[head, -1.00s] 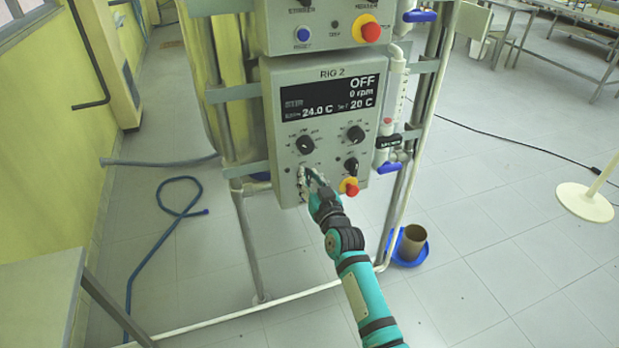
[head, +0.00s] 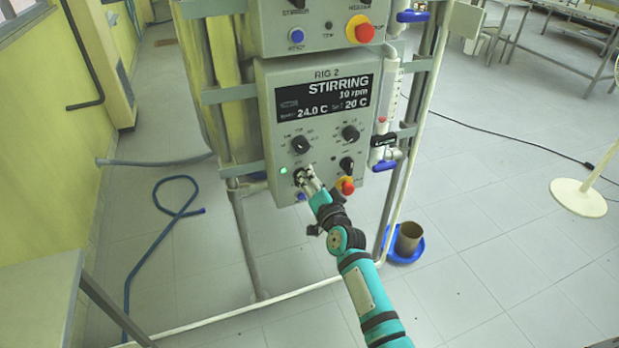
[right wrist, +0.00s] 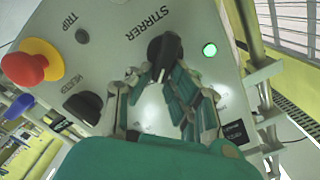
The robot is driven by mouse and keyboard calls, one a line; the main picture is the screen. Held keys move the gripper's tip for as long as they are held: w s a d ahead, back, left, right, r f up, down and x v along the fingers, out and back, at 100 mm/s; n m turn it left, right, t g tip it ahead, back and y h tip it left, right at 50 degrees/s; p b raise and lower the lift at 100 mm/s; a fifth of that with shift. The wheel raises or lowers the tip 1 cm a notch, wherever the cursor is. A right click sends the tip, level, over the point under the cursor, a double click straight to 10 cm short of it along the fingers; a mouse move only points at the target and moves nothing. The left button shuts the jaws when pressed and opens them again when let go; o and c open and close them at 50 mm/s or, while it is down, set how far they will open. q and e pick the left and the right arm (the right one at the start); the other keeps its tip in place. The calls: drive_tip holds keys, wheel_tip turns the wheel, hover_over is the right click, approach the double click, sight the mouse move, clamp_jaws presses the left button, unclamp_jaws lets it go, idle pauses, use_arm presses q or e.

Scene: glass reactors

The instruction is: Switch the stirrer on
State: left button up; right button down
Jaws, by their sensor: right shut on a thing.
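My right gripper (head: 303,178) is at this knob, low on the box front in the head view. In the right wrist view the fingers of my right gripper (right wrist: 163,85) are closed around the knob, which partly shows between them. A green lamp (right wrist: 210,50) beside the knob is lit; it also shows in the head view (head: 283,171). The display (head: 325,98) reads STIRRING, 10 rpm, 24.0 C and 20 C. My left gripper is not in view.
A red-and-yellow emergency button (head: 345,186) and another black knob (head: 346,164) are close to the right of my gripper. Valves with blue handles (head: 385,166) stand at the box's right side. A blue hose (head: 150,240) lies on the floor at left.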

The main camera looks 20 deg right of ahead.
drive_tip(key=shift+d+f+m, duration=0.15)
drive_tip(key=shift+m, duration=0.85)
drive_tip(key=c, duration=1.3)
unclamp_jaws()
drive_tip(key=shift+o, duration=0.2)
drive_tip(key=s, duration=1.2)
drive_tip(key=shift+d, duration=0.2)
